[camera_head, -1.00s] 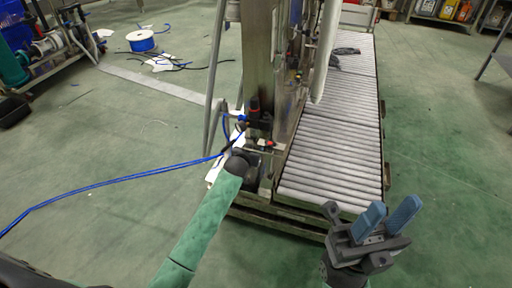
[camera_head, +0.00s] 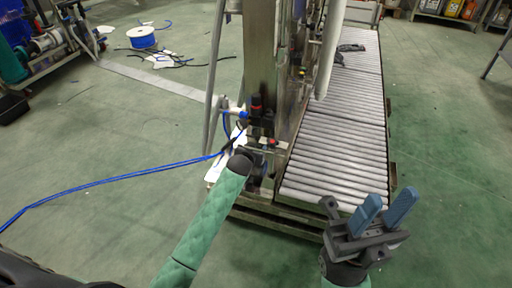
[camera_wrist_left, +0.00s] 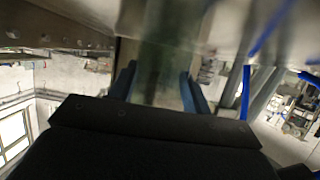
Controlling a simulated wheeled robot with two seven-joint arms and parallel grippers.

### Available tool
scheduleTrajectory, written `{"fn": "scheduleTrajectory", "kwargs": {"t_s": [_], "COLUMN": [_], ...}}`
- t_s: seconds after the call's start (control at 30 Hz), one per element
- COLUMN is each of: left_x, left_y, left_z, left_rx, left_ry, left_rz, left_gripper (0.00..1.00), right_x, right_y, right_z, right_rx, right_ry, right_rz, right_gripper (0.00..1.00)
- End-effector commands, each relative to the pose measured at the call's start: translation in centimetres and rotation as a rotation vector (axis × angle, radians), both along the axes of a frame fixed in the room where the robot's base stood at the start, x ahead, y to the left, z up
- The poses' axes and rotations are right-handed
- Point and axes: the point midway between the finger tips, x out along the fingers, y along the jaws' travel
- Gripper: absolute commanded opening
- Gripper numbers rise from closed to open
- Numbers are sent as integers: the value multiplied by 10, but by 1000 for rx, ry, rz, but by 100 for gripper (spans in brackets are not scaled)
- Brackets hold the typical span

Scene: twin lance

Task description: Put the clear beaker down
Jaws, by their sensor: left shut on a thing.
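In the left wrist view, a pale green, see-through thing, which I take as the clear beaker (camera_wrist_left: 168,45), stands between the two blue fingers of my left gripper (camera_wrist_left: 158,75). The gripper is shut on it. The beaker's far end runs out of the top of the picture, and it is blurred, so I cannot tell whether it touches anything. In the head view my green left arm reaches to the metal machine frame; its gripper and the beaker are hidden there. My right gripper (camera_head: 386,207) is open and empty, in front of the conveyor's near end.
A roller conveyor (camera_head: 335,140) runs away beside the upright metal machine post (camera_head: 262,60). A dark object (camera_head: 349,48) lies far along the rollers. A blue hose (camera_head: 120,178) crosses the floor at left; a blue cable reel (camera_head: 142,38) lies farther back.

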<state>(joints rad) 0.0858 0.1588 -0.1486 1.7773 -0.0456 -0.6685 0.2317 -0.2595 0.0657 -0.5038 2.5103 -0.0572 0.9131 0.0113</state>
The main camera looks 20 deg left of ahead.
Motion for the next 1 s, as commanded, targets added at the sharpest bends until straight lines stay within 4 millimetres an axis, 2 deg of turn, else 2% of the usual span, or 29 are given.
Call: {"fn": "scheduleTrajectory", "kwargs": {"t_s": [0.03, 0.27, 0.3, 0.37, 0.4, 0.7, 0.83, 1.0], "left_x": [-1, -2, -2, -3, -3, -4, -4, -29], "left_y": [0, 0, 0, 0, 0, 0, 0, 0], "left_z": [-8, -16, -17, -17, -18, -19, -11, 7], "left_rx": [2, 3, 3, 3, 3, 3, 3, 2], "left_ry": [8, 12, 14, 14, 15, 18, 16, 16], "left_rz": [1, 0, 0, 0, 0, -1, -1, -1], "left_gripper": [23, 23, 56, 68, 70, 70, 70, 70], "right_x": [0, 0, 0, 0, 0, 0, 0, 1], "right_y": [0, -1, -1, -1, -1, 0, 1, 0], "right_z": [1, 3, 3, 3, 2, -3, -11, 3], "right_rx": [1, 6, 7, 6, 6, 4, -2, 3], "right_ry": [-3, -12, -13, -12, -12, 1, 9, 10], "right_rz": [0, 1, 1, 1, 1, 0, -4, 2], "right_gripper": [36, 36, 36, 36, 36, 36, 36, 36]}}
